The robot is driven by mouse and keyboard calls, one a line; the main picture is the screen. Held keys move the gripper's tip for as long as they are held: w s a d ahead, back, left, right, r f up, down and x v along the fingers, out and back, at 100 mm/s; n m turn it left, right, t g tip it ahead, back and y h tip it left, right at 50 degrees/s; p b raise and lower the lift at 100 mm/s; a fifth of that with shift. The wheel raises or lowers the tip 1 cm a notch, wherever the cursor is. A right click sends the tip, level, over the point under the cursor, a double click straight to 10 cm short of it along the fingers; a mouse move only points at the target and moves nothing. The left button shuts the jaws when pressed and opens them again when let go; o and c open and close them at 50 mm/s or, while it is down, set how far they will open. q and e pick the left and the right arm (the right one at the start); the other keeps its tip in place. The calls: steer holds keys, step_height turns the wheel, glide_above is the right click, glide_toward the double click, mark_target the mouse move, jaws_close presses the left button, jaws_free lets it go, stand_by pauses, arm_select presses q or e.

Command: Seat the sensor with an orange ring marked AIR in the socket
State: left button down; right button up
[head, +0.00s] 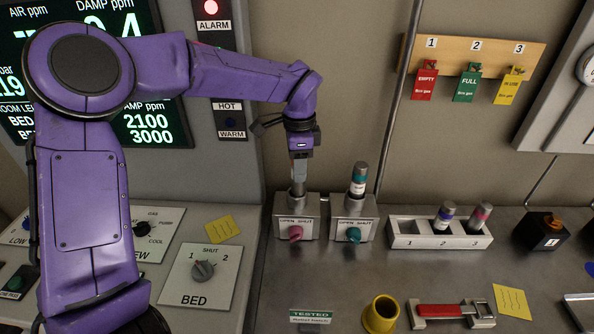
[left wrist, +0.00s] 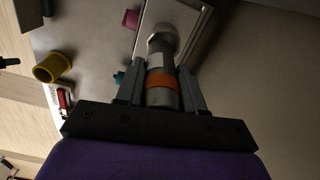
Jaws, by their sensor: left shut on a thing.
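My left gripper (head: 299,168) points down above the left metal valve block (head: 283,226), which has a pink knob (head: 296,233). It is shut on a grey cylindrical sensor (head: 298,187). In the left wrist view the sensor shows its orange ring (left wrist: 161,82) between the fingers; no AIR marking is readable. Its far end meets a silvery hex-shaped collar (left wrist: 161,36). The sensor looks upright over the block's socket; I cannot tell how deep it sits. The fingers hide the ring in the head view. My right gripper is not in view.
A second block (head: 338,227) beside it has a teal knob and holds a teal-ringed sensor (head: 358,180). A numbered rack (head: 405,239) holds two sensors in slots 2 and 3; slot 1 is empty.

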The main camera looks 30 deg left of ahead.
arm_select(q)
steer(key=f, duration=0.2)
steer(key=f+p, duration=0.1)
steer(key=shift+w+a+f, duration=0.1)
steer(key=shift+a+f, duration=0.2)
steer(key=shift+f, duration=0.15)
steer(key=shift+f+b, duration=0.1)
steer(key=shift+b, duration=0.25)
steer(key=c, duration=0.7)
jaws_free()
steer(key=shift+r+p, duration=0.35)
step_height(320, 180, up, 11)
steer(key=b, duration=0.2)
steer(key=shift+f+b, duration=0.15)
steer(key=shift+b, duration=0.2)
steer(key=shift+r, duration=0.5)
